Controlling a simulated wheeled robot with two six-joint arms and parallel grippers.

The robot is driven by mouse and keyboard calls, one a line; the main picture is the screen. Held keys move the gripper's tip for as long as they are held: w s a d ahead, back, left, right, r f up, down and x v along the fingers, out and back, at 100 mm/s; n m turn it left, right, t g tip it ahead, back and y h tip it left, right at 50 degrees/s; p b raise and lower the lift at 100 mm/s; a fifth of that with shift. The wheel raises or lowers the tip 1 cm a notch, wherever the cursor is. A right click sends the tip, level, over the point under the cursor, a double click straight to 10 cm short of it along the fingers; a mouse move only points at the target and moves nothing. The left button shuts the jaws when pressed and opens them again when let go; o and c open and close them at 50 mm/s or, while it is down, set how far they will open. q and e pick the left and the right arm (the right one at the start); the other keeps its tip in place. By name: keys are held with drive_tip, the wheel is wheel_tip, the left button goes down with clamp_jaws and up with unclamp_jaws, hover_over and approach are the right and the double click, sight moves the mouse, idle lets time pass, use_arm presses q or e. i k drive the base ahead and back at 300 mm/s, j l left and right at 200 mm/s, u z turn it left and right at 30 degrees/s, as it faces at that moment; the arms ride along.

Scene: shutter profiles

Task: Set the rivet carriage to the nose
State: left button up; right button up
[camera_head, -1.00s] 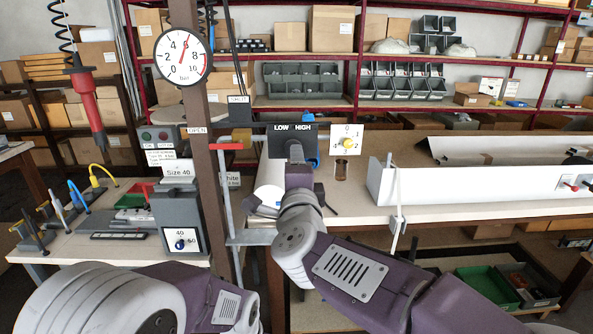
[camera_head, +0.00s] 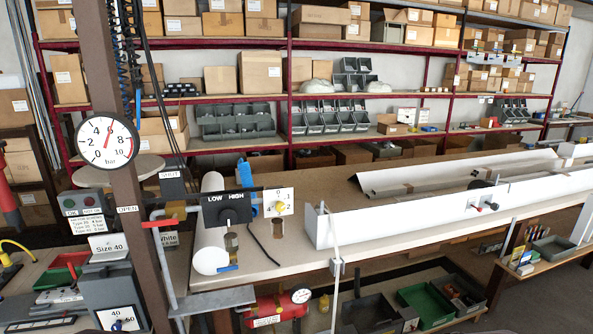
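A long white profile (camera_head: 400,226) lies along the bench on the right. A small fitting with red and black knobs (camera_head: 482,207) sits on its front face, and a dark part (camera_head: 480,185) shows just behind it. I cannot tell for certain which part is the rivet carriage or which end is the nose. A black LOW/HIGH panel (camera_head: 228,206) with a dark knob stands at the bench's left end, beside a white plate with a yellow dial (camera_head: 279,203). Neither of my grippers shows in this view.
A brown post with a pressure gauge (camera_head: 107,141) stands at left. A Size 40 unit (camera_head: 107,248) is on the left table. A red tank (camera_head: 276,308) and grey and green bins (camera_head: 428,305) are below the bench. The bench (camera_head: 345,195) has bare room left of the profile.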

sight(103, 268)
drive_tip(key=u, duration=1.45)
